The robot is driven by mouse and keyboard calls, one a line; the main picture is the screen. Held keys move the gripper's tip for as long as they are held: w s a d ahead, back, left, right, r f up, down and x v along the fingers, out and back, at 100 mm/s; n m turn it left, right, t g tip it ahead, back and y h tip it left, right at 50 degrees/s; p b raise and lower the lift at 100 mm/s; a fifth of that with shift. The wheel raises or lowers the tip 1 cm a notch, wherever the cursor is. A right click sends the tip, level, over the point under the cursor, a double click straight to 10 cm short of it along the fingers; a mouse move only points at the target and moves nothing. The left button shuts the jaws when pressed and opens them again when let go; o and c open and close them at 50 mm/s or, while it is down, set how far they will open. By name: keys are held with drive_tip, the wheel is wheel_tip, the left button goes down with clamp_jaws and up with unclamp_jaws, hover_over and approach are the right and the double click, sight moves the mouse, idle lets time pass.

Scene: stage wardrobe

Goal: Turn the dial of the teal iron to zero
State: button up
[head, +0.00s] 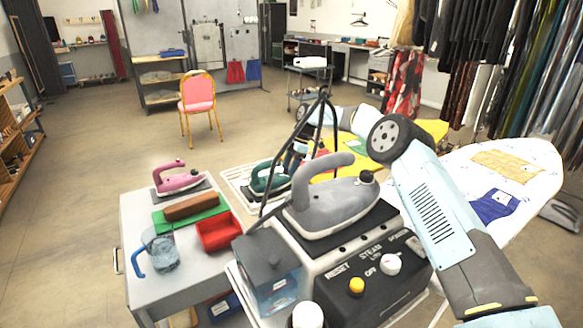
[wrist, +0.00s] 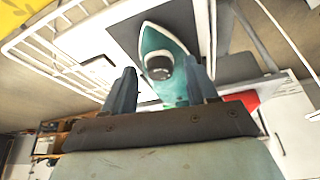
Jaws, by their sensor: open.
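The teal iron (head: 267,176) rests on a dark pad on a white wire-framed board, behind the big grey iron in the head view. In the wrist view the teal iron (wrist: 153,36) shows close up, with its round dark dial (wrist: 159,68) facing the camera. My gripper (wrist: 163,73) is open, with one finger on each side of the dial and a gap on both sides. Whether the fingers are level with the dial is hard to tell. The dial's marks are not readable. In the head view, the grey iron's stand and hoses partly hide my gripper.
A grey iron (head: 335,205) sits on a steam station (head: 352,262) with knobs, close in front. A pink iron (head: 172,180), red tray (head: 219,232), brush (head: 191,207) and jug (head: 161,250) stand on the left cart. An ironing board (head: 520,185) is at right. Floor at left is clear.

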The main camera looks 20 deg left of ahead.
drive_tip(key=shift+r, duration=0.15)
drive_tip(key=v, duration=1.3)
drive_tip(key=shift+w+r, duration=0.15)
